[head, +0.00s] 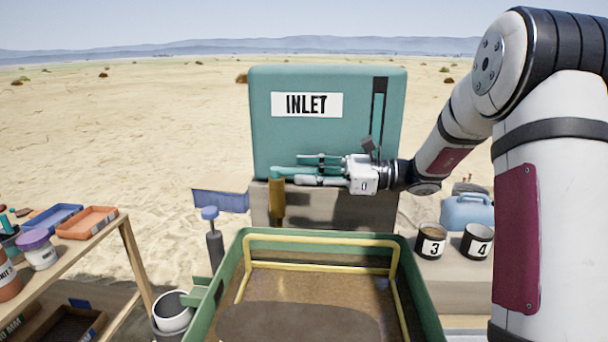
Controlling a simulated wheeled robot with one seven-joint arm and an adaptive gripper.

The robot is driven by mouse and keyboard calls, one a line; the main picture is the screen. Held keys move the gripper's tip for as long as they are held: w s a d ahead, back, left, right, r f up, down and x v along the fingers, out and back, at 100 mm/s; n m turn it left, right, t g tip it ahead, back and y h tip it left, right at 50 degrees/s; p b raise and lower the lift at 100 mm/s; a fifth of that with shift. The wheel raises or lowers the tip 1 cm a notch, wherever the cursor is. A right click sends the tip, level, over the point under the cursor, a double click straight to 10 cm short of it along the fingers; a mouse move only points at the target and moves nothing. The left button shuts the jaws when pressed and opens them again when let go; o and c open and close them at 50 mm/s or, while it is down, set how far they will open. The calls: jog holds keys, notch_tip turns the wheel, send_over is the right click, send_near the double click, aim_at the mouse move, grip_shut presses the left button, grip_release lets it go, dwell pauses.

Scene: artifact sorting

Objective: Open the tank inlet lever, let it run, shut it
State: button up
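The teal tank (265,130) stands upright behind the green-rimmed basin and carries a white INLET label (307,104). A dark vertical gauge slot with a teal strip (378,110) runs down its right side. A brownish spout (277,203) hangs at the tank's lower left. The teal inlet lever (284,172) lies roughly level above the spout. My gripper (308,170) reaches in from the right, in front of the tank's lower edge. Its fingers look spread, one above and one below the lever bar; contact is not clear. No running water is visible at the spout.
The green basin (424,290) with a yellow inner frame (320,240) and brown contents fills the foreground. A wooden shelf (132,255) with trays is left. Cups 3 (431,241) and 4 (477,241) and a blue container (465,212) stand right.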

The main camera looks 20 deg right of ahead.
jog(key=shift+w+a, duration=0.2)
jog(key=shift+a, duration=0.3)
grip_shut()
